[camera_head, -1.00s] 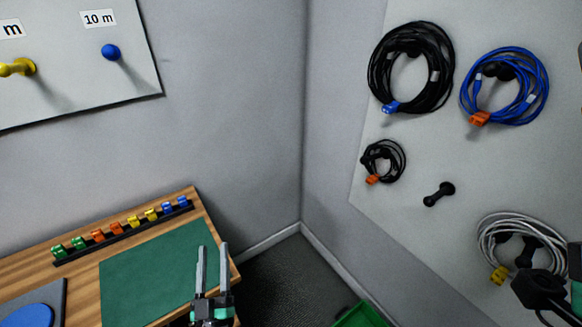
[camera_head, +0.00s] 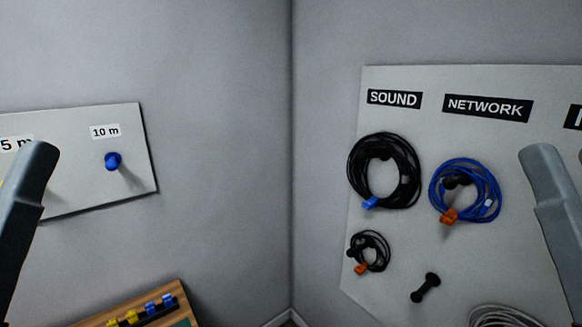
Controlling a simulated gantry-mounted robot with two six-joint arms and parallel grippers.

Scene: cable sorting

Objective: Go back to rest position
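My arms show only as grey links at the left edge (camera_head: 28,205) and right edge (camera_head: 555,205). Both grippers are out of the picture. On the right wall board, a large black cable coil (camera_head: 361,165) with a blue tag hangs under the SOUND label. A blue coil (camera_head: 487,184) with an orange tag hangs under NETWORK. A small black coil (camera_head: 381,254) with an orange tag hangs below the large black one. Part of a grey coil (camera_head: 500,312) shows at the bottom right.
The left wall board (camera_head: 75,180) has a bare blue peg (camera_head: 113,160) under "10 m". A black peg (camera_head: 425,288) on the right board is bare. A wooden table (camera_head: 100,320) with yellow and blue clips is at the bottom. The corner between the boards is clear.

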